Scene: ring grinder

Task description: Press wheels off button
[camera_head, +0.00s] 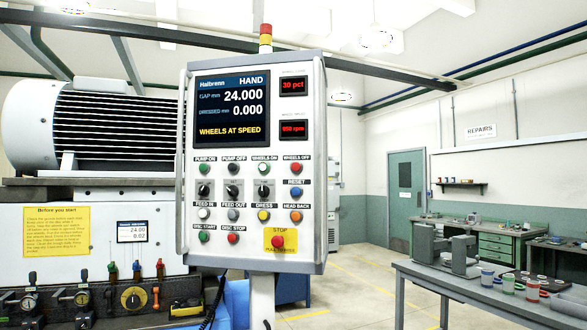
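The control panel (251,262) stands upright in the middle of the view on a post. The wheels off button (297,167) is a small red round button in the top row at the right, under its "WHEELS OFF" label. The green wheels on button (264,168) is to its left. The panel screen (232,105) reads HAND, gap 24.000 mm, dressed 0.000 mm and "WHEELS AT SPEED". My gripper is not in view, and nothing touches the panel.
A red stop button (278,241) on a yellow plate is low on the panel. A handle rail (182,165) runs down its left side. The grinder (95,125) stands at left. A workbench (455,284) with cups is at right. The floor between is open.

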